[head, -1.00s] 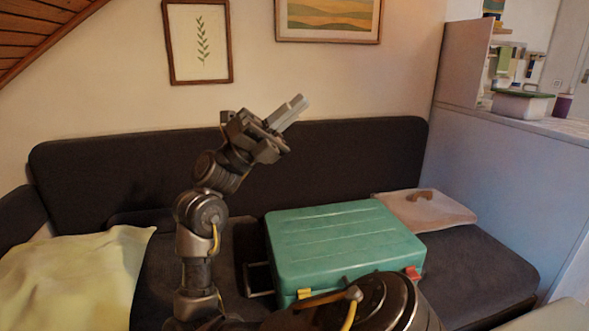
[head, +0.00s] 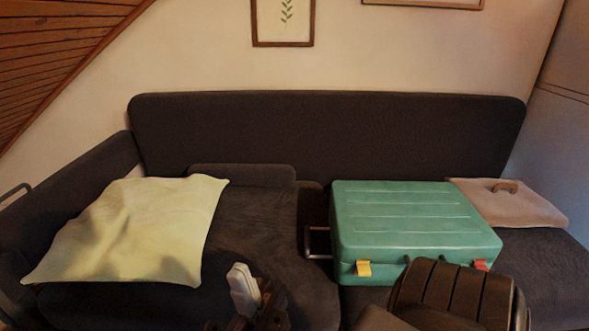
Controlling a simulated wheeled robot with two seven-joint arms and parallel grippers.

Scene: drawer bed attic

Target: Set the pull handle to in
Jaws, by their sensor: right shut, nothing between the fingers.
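A green suitcase (head: 415,215) lies flat on the dark sofa, right of the middle. Its pull handle (head: 317,243), a grey metal U-shaped bar, sticks out from the suitcase's left side. A gap shows between the bar and the case. My right gripper (head: 243,288) is shut and empty at the bottom edge, left of and nearer than the handle, not touching it. Its fingertips point up. My left gripper is not in view.
A yellow latch (head: 363,268) and a red latch (head: 480,265) are on the suitcase's front. A pale yellow cloth (head: 135,230) covers the left seat. A beige flat item (head: 515,204) with a brown handle lies behind at right. Bare seat lies left of the pull handle.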

